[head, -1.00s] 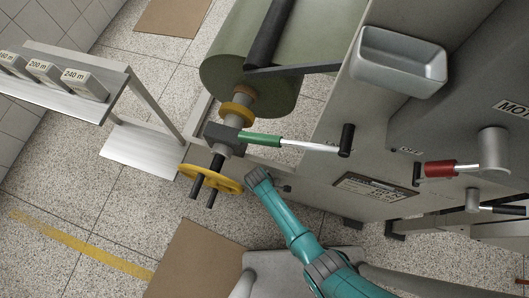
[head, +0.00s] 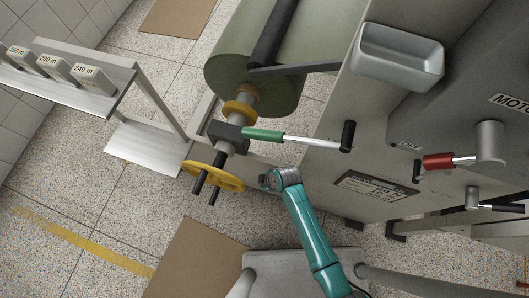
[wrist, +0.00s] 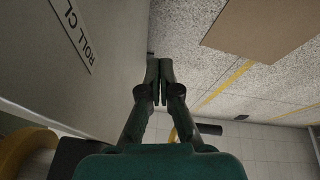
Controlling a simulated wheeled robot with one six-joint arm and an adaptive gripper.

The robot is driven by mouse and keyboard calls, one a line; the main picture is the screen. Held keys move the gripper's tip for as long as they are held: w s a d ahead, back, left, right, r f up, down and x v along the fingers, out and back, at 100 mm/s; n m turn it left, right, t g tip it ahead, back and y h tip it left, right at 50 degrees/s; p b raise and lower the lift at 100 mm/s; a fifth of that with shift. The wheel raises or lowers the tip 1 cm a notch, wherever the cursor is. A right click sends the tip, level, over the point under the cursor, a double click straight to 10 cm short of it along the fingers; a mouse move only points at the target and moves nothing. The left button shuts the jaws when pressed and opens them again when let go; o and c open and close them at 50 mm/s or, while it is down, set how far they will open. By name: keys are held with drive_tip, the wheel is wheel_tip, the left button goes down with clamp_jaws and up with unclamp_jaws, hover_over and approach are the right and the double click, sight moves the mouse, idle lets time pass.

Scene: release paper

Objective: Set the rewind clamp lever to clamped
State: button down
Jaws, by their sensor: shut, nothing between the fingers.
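A lever with a green sleeve (head: 262,135) and a silver rod runs from a dark block (head: 224,131) on the roll's shaft to a black knob (head: 347,136) by the machine panel. I cannot tell if it is the rewind clamp lever; no label on it is readable. My gripper (wrist: 158,98) is shut and empty in the wrist view, beside the machine panel. In the head view the end of my arm is below the green-sleeved lever and apart from it; the fingers are hard to make out there. A red-sleeved lever (head: 437,162) is at the right.
A yellow handwheel (head: 213,177) is left of my arm's end. A green roll (head: 252,75) is above. The panel bears a plate (head: 374,188); a partly cut-off "ROLL CL" label (wrist: 73,35) shows in the wrist view. A grey tray (head: 400,62) is upper right. Floor is open lower left.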

drive_tip(key=shift+w+d+f, duration=0.1)
drive_tip(key=shift+w+f, duration=0.05)
drive_tip(key=shift+f, duration=1.6)
drive_tip(key=shift+w+d+f, duration=0.1)
drive_tip(key=shift+w+f, duration=0.1)
drive_tip(key=shift+f, duration=1.5)
drive_tip(key=shift+w+d+f, duration=0.1)
drive_tip(key=shift+w+f, duration=0.05)
drive_tip(key=shift+f, duration=1.6)
